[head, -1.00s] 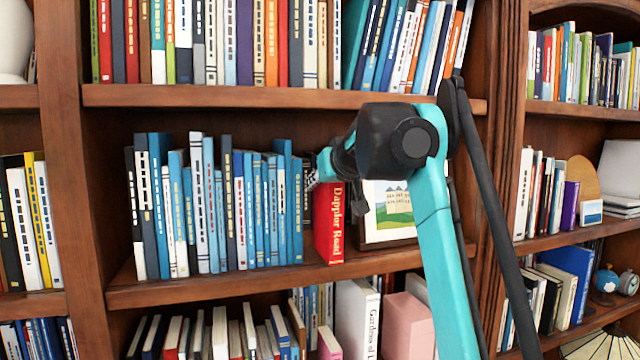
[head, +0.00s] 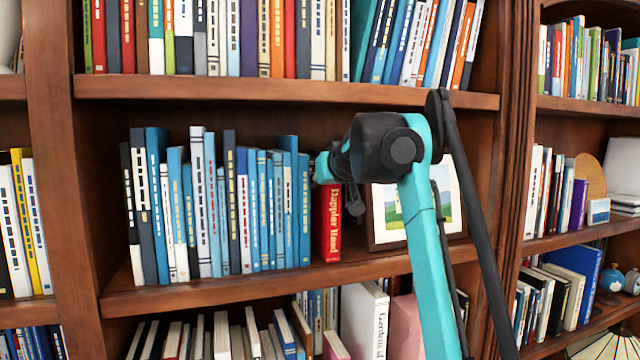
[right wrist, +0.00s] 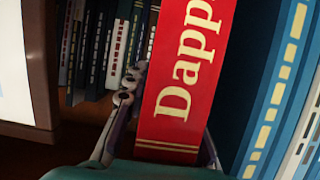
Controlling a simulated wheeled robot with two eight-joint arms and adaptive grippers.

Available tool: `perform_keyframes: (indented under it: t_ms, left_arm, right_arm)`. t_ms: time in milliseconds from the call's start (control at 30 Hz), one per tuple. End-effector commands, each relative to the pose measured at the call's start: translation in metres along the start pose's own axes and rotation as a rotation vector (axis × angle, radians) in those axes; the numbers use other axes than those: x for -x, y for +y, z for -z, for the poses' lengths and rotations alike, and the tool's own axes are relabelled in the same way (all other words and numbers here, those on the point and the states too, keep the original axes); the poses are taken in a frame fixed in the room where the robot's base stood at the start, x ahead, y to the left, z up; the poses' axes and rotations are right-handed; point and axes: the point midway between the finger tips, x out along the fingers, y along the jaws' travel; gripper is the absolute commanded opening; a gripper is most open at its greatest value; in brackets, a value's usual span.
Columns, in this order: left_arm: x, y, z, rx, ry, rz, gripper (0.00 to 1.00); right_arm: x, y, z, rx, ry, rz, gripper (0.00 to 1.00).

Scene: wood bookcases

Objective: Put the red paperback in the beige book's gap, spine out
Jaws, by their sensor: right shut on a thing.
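In the right wrist view the red cover (right wrist: 185,80) shows between the fingers (right wrist: 168,130). A beige book with a gap beside it cannot be clearly made out. My left gripper is not in view.
Blue books (head: 263,212) fill the shelf left of the paperback. A framed picture (head: 452,205) stands to its right, partly behind my right arm. The upper shelf board (head: 250,90) runs above my gripper. A pale thick book (head: 362,320) stands on the shelf below.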

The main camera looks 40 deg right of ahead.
Motion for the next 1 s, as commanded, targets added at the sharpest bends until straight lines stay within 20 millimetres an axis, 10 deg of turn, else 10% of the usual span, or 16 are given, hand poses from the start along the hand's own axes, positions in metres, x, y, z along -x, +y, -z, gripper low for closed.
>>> perform_keyframes:
  t_ms: [900, 933, 1000]
  left_arm:
    - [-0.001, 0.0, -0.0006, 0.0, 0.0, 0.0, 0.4]
    - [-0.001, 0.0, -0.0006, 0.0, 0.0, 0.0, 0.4]
    - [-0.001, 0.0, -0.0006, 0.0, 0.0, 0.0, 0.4]
  right_arm:
    - [-0.0029, -0.0005, -0.0041, 0.0, 0.001, 0.0, 0.0]
    - [-0.0029, -0.0005, -0.0041, 0.0, 0.001, 0.0, 0.33]
    - [-0.003, -0.0006, -0.0041, 0.0, 0.001, 0.0, 0.49]
